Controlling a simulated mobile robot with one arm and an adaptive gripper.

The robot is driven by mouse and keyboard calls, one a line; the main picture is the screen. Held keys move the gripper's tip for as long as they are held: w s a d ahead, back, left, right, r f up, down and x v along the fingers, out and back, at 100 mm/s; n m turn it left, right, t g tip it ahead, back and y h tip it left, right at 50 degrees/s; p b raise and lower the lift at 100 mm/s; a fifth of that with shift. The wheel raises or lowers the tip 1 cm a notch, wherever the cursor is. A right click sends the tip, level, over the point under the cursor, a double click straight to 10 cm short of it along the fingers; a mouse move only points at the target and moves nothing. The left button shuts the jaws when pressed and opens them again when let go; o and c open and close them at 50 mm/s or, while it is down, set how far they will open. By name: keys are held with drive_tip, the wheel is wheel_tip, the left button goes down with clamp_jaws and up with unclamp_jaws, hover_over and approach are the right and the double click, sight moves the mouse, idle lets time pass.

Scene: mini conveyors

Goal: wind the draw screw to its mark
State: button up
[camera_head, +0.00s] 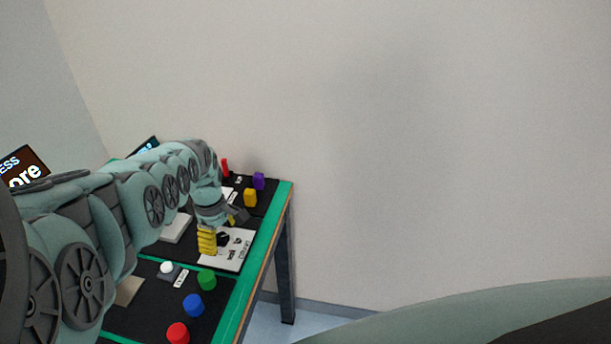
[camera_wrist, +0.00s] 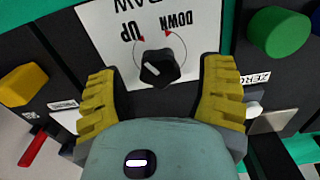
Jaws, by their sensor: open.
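The draw screw shows as a black lobed knob (camera_wrist: 160,66) with a white line on it, on a white plate (camera_wrist: 100,28) in the wrist view. The plate reads "UP" and "DOWN", upside down here, with a thin arc and red marks around the knob. My gripper (camera_wrist: 161,76) is open, with one yellow ribbed finger on each side of the knob and visible gaps to it. In the head view my gripper (camera_head: 222,232) is over the white plate (camera_head: 239,257), and the knob (camera_head: 223,239) shows dark beside a yellow finger.
In the wrist view a green button (camera_wrist: 279,32) is at the upper right, a yellow block (camera_wrist: 23,84) at the left and a red lever (camera_wrist: 33,149) at the lower left. In the head view blue (camera_head: 193,305) and red (camera_head: 178,333) buttons are nearer.

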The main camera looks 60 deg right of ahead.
sight(220, 237)
drive_tip(key=n, duration=0.6)
drive_tip(key=shift+s+p, duration=0.2)
drive_tip(key=shift+p, duration=0.1)
drive_tip(key=n, duration=0.5)
drive_tip(key=shift+s+a+n, duration=0.1)
drive_tip(key=shift+n, duration=0.3)
drive_tip(key=shift+r+n+p, duration=0.3)
wheel_tip(220, 237, up, 2)
drive_tip(key=shift+r+p, duration=0.25)
drive_tip(key=shift+p, duration=0.45)
wheel_tip(220, 237, up, 10)
drive_tip(key=b, duration=0.1)
drive_tip(key=shift+a, duration=0.1)
